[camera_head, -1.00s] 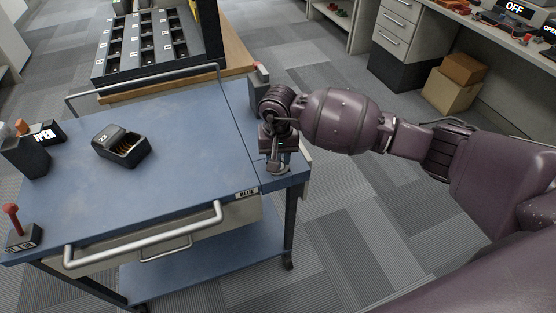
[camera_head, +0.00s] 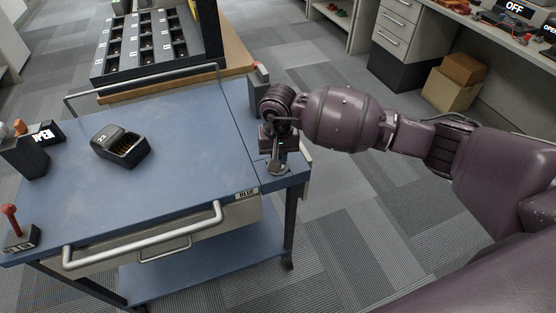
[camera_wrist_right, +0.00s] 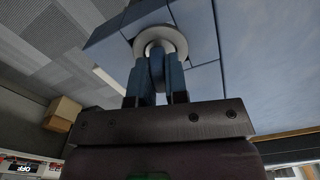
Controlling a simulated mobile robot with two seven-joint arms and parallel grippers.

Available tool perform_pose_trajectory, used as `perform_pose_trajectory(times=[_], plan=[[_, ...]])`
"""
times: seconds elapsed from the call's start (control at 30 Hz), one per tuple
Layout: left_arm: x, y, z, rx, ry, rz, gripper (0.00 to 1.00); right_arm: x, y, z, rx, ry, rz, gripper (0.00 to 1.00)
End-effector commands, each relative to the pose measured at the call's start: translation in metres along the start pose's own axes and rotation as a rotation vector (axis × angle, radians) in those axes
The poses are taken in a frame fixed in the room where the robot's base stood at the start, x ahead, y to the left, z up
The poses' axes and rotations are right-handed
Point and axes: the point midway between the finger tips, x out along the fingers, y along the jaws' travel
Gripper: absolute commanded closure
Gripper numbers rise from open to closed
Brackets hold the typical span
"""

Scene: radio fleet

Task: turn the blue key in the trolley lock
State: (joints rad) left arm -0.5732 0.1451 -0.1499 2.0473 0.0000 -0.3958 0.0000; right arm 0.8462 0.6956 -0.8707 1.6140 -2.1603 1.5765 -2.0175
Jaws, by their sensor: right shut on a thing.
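The blue trolley (camera_head: 175,190) stands in front of me, with a "BLUE" label (camera_head: 247,193) on its near edge. Its round grey lock (camera_head: 278,169) is at the near right corner of the top. It also shows as a pale ring in the right wrist view (camera_wrist_right: 160,33). My right gripper (camera_head: 277,158) points down at the lock. In the right wrist view its two fingers (camera_wrist_right: 157,82) are shut on the blue key (camera_wrist_right: 157,68), which stands at the ring. The fingers hide much of the key, and I cannot tell its angle. My left gripper is out of view.
On the trolley top are an open black box (camera_head: 120,146) marked 23, a dark cup (camera_head: 24,157) and a red-knobbed device (camera_head: 16,230) at the left. The trolley's front handle (camera_head: 145,240) runs below the edge. Cardboard boxes (camera_head: 452,85) stand on the floor at right.

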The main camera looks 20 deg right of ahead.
Motion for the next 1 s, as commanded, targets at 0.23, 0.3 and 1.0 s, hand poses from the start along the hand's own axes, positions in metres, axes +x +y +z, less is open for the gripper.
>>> perform_pose_trajectory(times=[0.23, 0.3, 1.0], plan=[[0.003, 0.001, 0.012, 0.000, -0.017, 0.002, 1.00, 0.003, 0.001, 0.000, -0.085, -0.001, 0.001, 1.00], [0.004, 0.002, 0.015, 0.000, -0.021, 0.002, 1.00, 0.002, 0.000, 0.000, -0.110, -0.002, 0.001, 1.00], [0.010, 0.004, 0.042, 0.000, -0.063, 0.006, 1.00, 0.003, 0.000, 0.000, -0.343, -0.002, 0.000, 1.00]])
